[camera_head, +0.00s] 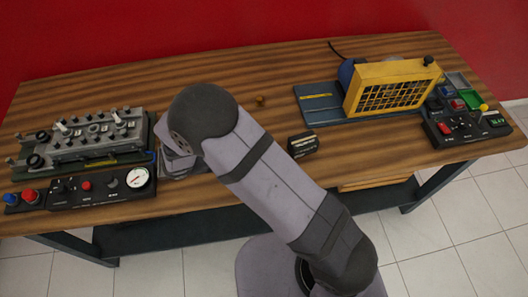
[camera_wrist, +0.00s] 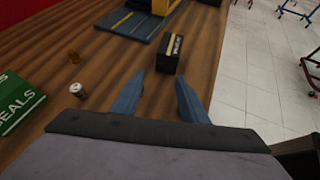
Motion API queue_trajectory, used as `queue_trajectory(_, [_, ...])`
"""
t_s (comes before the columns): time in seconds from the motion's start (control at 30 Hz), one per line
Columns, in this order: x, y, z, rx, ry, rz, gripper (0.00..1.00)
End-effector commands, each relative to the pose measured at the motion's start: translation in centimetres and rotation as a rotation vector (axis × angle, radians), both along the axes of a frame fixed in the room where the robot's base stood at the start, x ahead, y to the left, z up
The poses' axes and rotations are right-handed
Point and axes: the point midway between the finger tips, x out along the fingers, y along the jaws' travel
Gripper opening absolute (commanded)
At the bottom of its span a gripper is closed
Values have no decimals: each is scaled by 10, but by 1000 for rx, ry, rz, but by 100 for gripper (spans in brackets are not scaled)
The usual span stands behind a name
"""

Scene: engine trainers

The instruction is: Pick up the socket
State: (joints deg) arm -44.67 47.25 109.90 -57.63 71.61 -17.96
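A small silvery cylinder with a dark end, which looks like the socket (camera_wrist: 77,90), stands on the wooden bench in the wrist view, left of my gripper (camera_wrist: 159,78). The gripper's two blue-grey fingers are spread apart with nothing between them, so it is open. The cylinder is clear of the left finger. In the head view my arm hides the cylinder, and my fingers cannot be made out there.
A black box with a yellow stripe (camera_wrist: 171,53) lies just beyond the fingertips. A small brown knob-like object (camera_wrist: 73,56) and a green SEALS box (camera_wrist: 22,100) are to the left. An engine block trainer (camera_head: 95,137) and a yellow-framed trainer (camera_head: 392,88) flank the bench.

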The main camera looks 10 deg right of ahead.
Motion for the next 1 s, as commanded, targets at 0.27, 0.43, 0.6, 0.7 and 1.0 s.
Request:
queue_trajectory(0.27, [19,37,-22,-131,7,202,39])
queue_trajectory(0.43, [21,36,-22,-137,7,209,39])
queue_trajectory(0.6, [26,24,-26,-138,7,205,39])
queue_trajectory(0.7, [29,21,-29,-135,7,206,39])
queue_trajectory(1.0, [35,7,-33,-137,9,204,39])
